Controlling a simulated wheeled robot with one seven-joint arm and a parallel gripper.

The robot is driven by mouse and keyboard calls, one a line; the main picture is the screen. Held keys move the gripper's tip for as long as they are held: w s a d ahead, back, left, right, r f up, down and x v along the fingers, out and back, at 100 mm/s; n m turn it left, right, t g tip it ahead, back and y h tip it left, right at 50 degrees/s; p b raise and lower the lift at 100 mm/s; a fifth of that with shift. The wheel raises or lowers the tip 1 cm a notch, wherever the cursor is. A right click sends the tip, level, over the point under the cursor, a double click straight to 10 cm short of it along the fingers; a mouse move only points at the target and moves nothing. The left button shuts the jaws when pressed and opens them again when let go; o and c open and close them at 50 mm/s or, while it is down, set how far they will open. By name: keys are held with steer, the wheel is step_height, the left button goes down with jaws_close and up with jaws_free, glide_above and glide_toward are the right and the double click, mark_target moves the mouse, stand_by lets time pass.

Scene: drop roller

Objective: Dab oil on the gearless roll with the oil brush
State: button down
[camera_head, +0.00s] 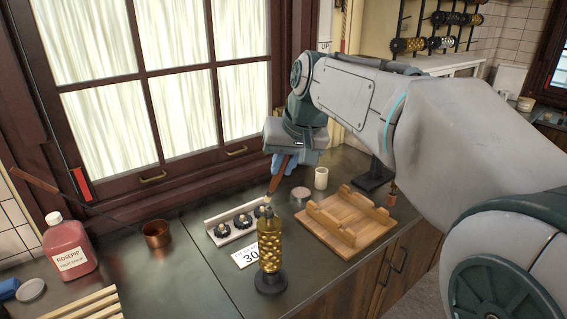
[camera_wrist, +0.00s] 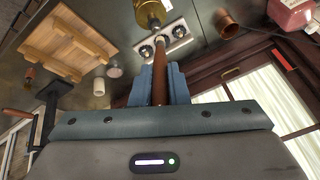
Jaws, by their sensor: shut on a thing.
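My gripper (camera_head: 282,163) is shut on the brown handle of the oil brush (camera_head: 273,183), its blue fingers on both sides of the handle in the wrist view (camera_wrist: 160,82). The brush points down, its pale tip near the top of the gold roll (camera_head: 269,248) in the head view. I cannot tell whether they touch. The roll stands upright on a dark round base, has a patterned surface and shows no gears. Its end shows at the top of the wrist view (camera_wrist: 150,12).
A white tray (camera_head: 212,222) with black gears lies behind the roll, beside a card marked 30 (camera_head: 247,256). A wooden rack (camera_head: 347,222), white cup (camera_head: 321,178) and grey tin (camera_head: 300,195) stand right. A copper pot (camera_head: 157,234) and red bottle (camera_head: 68,247) stand left.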

steer(key=shift+f+b, duration=0.45)
steer(key=shift+f, duration=0.1)
stand_by(0.4)
steer(key=shift+r, duration=0.1)
stand_by(0.9)
steer(key=shift+r+p, duration=2.85)
steer(key=shift+r, duration=0.6)
steer(key=shift+s+f, duration=0.1)
steer(key=shift+f, duration=0.05)
